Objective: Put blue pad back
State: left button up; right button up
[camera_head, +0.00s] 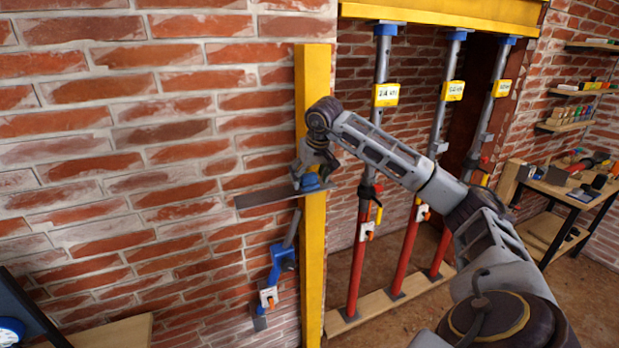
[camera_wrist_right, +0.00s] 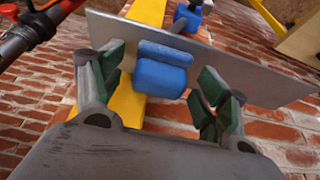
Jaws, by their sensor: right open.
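A blue pad (camera_head: 311,182) sits at the yellow post (camera_head: 314,250), against a flat grey metal plate (camera_head: 262,200) that reaches out to the left. In the right wrist view the blue pad (camera_wrist_right: 160,70) is between the spread, green-lined fingers of my right gripper (camera_wrist_right: 158,78). The grey plate (camera_wrist_right: 240,75) lies behind it. Gaps show on both sides, so the fingers look apart from the pad. In the head view my right gripper (camera_head: 312,170) is at the post, partly covering the pad. My left gripper is not in view.
A blue clamp (camera_head: 282,258) on a rod hangs just below the plate by the brick wall (camera_head: 140,150). Several red-and-grey props (camera_head: 411,235) stand right of the post under a yellow beam (camera_head: 440,14). A workbench (camera_head: 565,190) stands at far right.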

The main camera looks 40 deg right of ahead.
jog(key=v, duration=1.2)
dwell(0.3)
jog(key=shift+r, duration=0.1)
jog(key=shift+a, duration=0.1)
dwell(0.5)
